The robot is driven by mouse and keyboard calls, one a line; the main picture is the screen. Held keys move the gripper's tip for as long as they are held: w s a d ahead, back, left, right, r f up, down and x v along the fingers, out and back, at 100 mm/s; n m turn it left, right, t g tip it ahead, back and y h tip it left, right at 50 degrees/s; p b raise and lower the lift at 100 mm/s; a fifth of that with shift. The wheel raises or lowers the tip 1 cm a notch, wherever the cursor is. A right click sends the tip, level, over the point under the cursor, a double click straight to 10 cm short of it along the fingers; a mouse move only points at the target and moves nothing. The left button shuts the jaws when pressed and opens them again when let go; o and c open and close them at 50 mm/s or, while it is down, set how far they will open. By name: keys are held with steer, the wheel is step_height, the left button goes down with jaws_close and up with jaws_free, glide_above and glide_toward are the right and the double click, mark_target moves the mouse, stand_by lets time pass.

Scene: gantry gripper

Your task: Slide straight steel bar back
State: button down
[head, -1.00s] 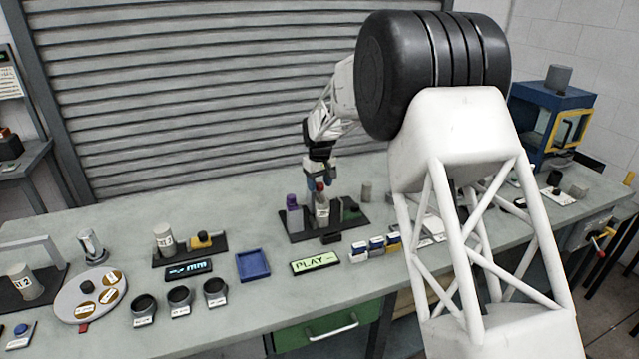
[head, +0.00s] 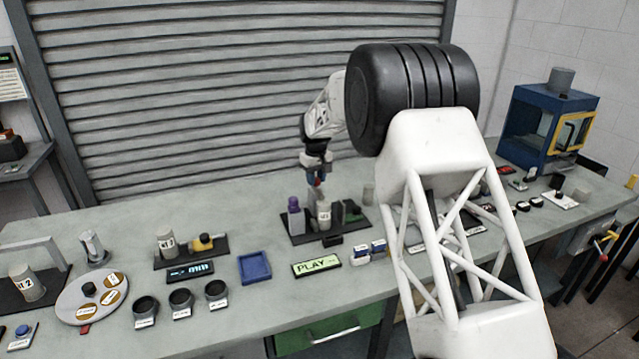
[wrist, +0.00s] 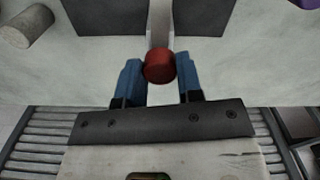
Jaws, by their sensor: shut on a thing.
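My gripper (head: 316,176) is at the rear of a black fixture plate (head: 304,238) on the bench. In the wrist view my gripper (wrist: 160,77) has its blue fingers shut on a red knob (wrist: 160,67). The knob also shows small in the head view (head: 318,183). A straight pale steel bar (wrist: 160,25) runs from the knob between two dark plates, in line with it. How the knob joins the bar is hidden. The fixture carries a labelled grey cylinder (head: 323,214) and a dark green block (head: 350,211).
A purple-topped bottle (head: 294,212) stands on the fixture's left, and a plain grey cylinder (head: 369,194) to its right. A lit PLAY display (head: 316,265) and a blue tray (head: 254,267) lie in front. The shuttered wall (head: 220,90) rises behind the bench.

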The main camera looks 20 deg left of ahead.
steer(key=shift+w+a, duration=1.3)
steer(key=shift+w, duration=0.05)
steer(key=shift+r, duration=0.1)
steer(key=c, duration=0.8)
jaws_free()
steer(key=shift+r, duration=3.85)
steer(key=shift+d, duration=0.1)
